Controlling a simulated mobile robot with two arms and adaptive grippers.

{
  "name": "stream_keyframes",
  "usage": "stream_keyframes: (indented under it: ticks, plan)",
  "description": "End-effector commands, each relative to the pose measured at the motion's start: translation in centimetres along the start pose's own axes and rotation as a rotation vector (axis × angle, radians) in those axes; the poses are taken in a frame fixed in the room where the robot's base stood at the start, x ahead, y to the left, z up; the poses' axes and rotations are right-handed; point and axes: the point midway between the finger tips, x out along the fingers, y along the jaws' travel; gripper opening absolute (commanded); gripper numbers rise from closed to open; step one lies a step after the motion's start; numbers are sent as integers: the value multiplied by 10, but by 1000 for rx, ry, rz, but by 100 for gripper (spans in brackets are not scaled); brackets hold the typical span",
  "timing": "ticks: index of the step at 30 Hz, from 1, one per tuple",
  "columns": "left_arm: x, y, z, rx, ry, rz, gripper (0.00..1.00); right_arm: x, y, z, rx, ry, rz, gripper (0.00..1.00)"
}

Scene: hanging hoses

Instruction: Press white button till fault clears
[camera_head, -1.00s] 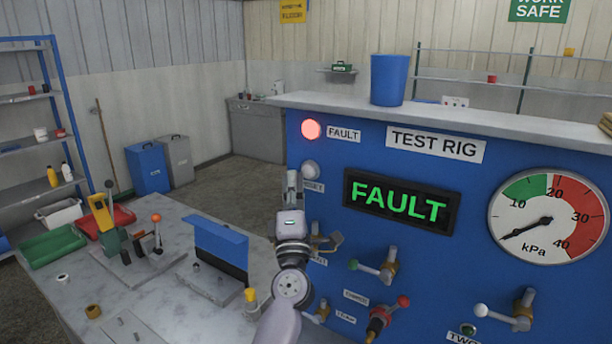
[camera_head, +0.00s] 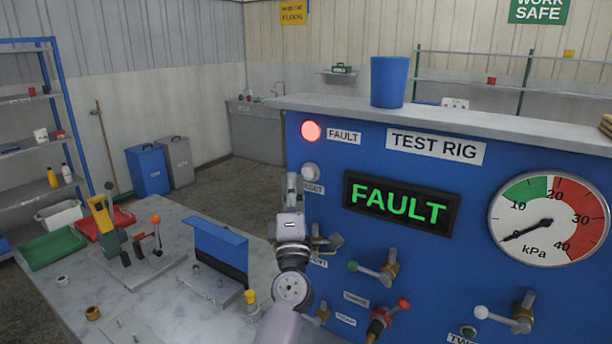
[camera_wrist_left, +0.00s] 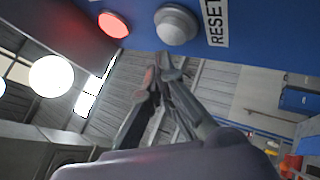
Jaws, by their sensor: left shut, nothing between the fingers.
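The white button (camera_head: 310,171) is a round dome on the blue test rig panel (camera_head: 460,272), left of the RESET label (camera_head: 313,188). In the left wrist view the white button (camera_wrist_left: 176,25) shows beyond my fingertips. My left gripper (camera_head: 292,180) is shut and empty, just below and left of the button in the head view. A small gap seems to lie between fingertips and button; I cannot tell its depth. The fault lamp (camera_head: 311,131) glows red and the display (camera_head: 401,202) reads FAULT in green. My right gripper is not in view.
Several valve handles (camera_head: 378,269) stick out of the panel below the display. A pressure gauge (camera_head: 548,220) is at the right, its needle near zero. A grey bench (camera_head: 160,300) with fittings lies left of my arm. A blue cup (camera_head: 389,81) stands on the rig's top.

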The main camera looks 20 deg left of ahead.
Motion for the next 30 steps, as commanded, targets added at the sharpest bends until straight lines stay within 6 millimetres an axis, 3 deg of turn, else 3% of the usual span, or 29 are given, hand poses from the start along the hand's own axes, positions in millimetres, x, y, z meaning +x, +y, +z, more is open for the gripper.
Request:
stream_keyframes:
  ticks: [30]
  plan:
    - [7,-5,5,0,0,0,0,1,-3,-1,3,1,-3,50]
